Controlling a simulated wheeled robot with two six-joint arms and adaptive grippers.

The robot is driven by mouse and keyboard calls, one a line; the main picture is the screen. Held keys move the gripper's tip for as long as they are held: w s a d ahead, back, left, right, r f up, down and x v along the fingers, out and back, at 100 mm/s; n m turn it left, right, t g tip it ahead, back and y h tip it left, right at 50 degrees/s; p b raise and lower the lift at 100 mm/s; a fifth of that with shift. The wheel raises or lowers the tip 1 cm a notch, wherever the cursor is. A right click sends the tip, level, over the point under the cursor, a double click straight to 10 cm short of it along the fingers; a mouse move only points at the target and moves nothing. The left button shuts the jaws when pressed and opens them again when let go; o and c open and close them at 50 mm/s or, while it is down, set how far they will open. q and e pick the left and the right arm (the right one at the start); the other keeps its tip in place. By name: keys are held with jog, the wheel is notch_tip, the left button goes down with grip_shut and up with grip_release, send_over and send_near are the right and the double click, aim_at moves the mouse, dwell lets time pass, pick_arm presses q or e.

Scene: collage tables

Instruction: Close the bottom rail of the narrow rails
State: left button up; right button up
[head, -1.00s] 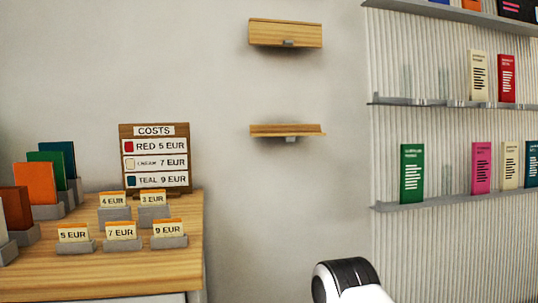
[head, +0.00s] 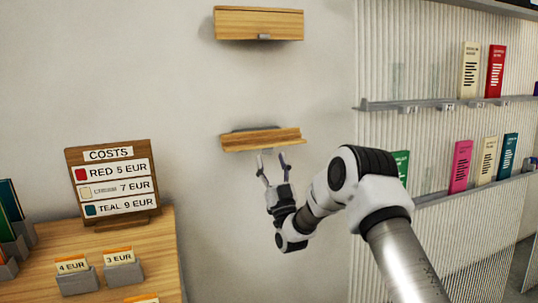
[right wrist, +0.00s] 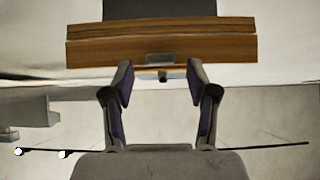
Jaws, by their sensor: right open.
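Two narrow wooden rails hang one above the other on the wall. The bottom rail (head: 262,140) has its wooden front tilted outward, with a dark strip showing behind it. The top rail (head: 259,23) shows an upright front with a small grey tab. My right gripper (head: 272,160) is open and empty just below the bottom rail's front. In the right wrist view, the bottom rail (right wrist: 105,48) lies ahead of the open fingers (right wrist: 160,82), with a grey tab (right wrist: 160,59) between and beyond the fingertips. I cannot tell whether they touch. My left gripper is not in view.
A wooden counter (head: 150,262) at the lower left carries a costs board (head: 113,185) and price cards in grey holders. Ribbed wall shelves (head: 440,104) with upright booklets stand to the right.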

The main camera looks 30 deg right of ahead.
jog(key=shift+x, duration=0.8)
jog(key=shift+w, duration=0.1)
grip_shut()
jog(key=shift+r+g+p, duration=0.3)
jog(key=shift+p, duration=0.5)
jog(key=r+g+y+p, duration=0.1)
jog(key=g+p, duration=0.4)
jog(key=p, duration=0.6)
jog(key=w+r+g+y+p, duration=0.1)
jog(key=r+g+p, duration=0.2)
jog(key=p, duration=0.8)
jog(key=r+g+y+p, duration=0.2)
jog(key=g+p, duration=0.5)
jog(key=p, duration=0.4)
jog(key=shift+w+d+r+g, duration=0.15)
jog(key=shift+r+g, duration=0.25)
jog(key=shift+w+f+p, duration=0.1)
jog(key=shift+f+p, duration=0.1)
jog(key=shift+p, duration=0.35)
